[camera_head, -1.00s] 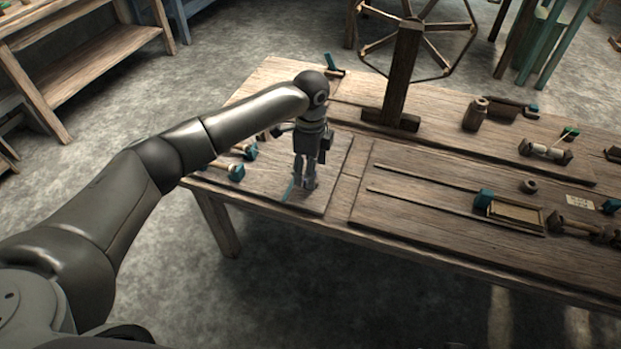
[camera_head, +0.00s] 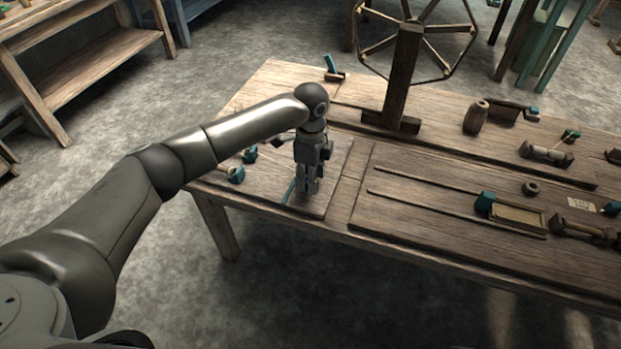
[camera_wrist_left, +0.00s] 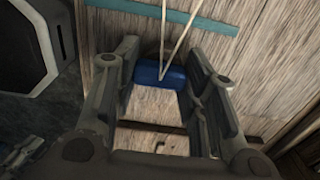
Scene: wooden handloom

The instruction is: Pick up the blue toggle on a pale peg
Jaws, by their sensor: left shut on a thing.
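The blue toggle (camera_wrist_left: 160,76) shows in the left wrist view, between the fingertips of my left gripper (camera_wrist_left: 160,66). Two thin pale strands run up from it and spread apart; I cannot tell which is a peg. My left gripper is shut on the toggle, with the fingers apart by about its length. In the head view my left gripper (camera_head: 307,188) points down at the board on the near left of the table, and it hides the toggle there. My right gripper is not in view.
A teal strip (camera_head: 289,191) lies on the board beside the gripper. Teal-ended pieces (camera_head: 237,175) lie to its left. A thick wooden post (camera_head: 402,75) stands behind it. A framed piece with a blue end (camera_head: 515,214) lies to the right. The table's front edge is close.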

